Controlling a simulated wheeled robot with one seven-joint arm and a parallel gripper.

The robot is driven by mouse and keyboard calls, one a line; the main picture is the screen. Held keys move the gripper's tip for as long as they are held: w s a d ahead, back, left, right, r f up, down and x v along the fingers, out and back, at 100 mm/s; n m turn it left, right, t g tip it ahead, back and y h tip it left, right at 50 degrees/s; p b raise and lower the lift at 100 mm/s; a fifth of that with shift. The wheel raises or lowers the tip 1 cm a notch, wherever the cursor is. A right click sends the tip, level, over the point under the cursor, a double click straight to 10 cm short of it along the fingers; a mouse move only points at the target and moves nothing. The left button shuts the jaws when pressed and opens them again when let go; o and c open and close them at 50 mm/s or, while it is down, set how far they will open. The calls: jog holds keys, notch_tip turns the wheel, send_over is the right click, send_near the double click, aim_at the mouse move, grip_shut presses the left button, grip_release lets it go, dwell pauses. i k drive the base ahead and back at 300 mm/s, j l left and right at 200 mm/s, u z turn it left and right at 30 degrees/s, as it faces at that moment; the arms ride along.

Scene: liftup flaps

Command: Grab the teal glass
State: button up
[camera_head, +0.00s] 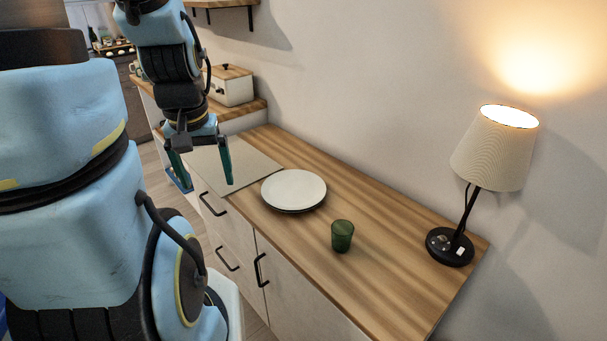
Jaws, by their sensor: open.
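A small dark green-teal glass (342,236) stands upright on the wooden counter (385,225), near its front edge and to the right of a white plate. My gripper (204,182) hangs at the upper left with its two fingers spread apart and nothing between them. It is well to the left of the glass, near the light board, and apart from it. The glass is in full view.
The white plate (293,189) lies left of the glass. A lit lamp (450,245) stands at the right end of the counter. A light board (235,163) lies at the left. A wall runs behind. The counter between glass and lamp is clear.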

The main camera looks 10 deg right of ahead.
aim_at(343, 230)
jog(key=i+j, duration=0.8)
jog(key=j+z, duration=0.1)
jog(key=z, duration=0.3)
jog(key=i+j+z, duration=0.1)
jog(key=z, duration=0.35)
jog(key=j+z, duration=0.1)
jog(key=z, duration=0.3)
jog(key=j+z, duration=0.15)
jog(key=z, duration=0.3)
jog(key=i, duration=0.05)
